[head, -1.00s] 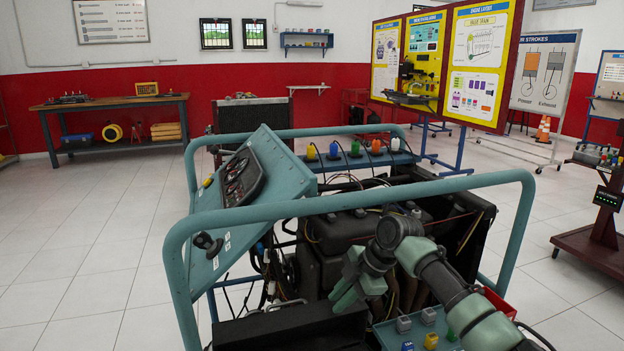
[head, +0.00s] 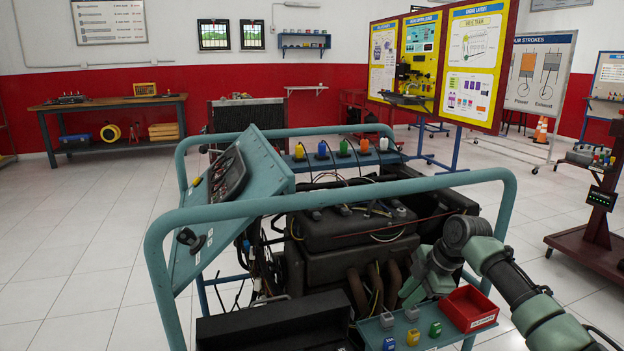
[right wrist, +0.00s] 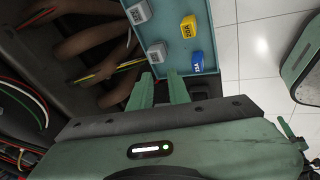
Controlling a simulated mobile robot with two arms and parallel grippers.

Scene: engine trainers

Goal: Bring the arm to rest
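My right arm (head: 500,275) comes in from the right in the head view, bent at a dark joint. My right gripper (head: 411,294) hangs in front of the engine's brown pipes, left of a red tray (head: 468,308). In the right wrist view its two green fingers (right wrist: 162,82) are apart, with nothing seen between them. They point at the edge of a teal shelf (right wrist: 172,45) bearing a yellow fuse block (right wrist: 188,27), a blue one (right wrist: 197,62) and grey ones (right wrist: 138,12). My left gripper is not in view.
The engine trainer (head: 340,230) stands within a teal tube frame (head: 330,203), with a tilted instrument panel (head: 225,190) at left. A black box (head: 275,325) is at the front. A dark red stand (head: 597,245) is at right. Open tiled floor lies left.

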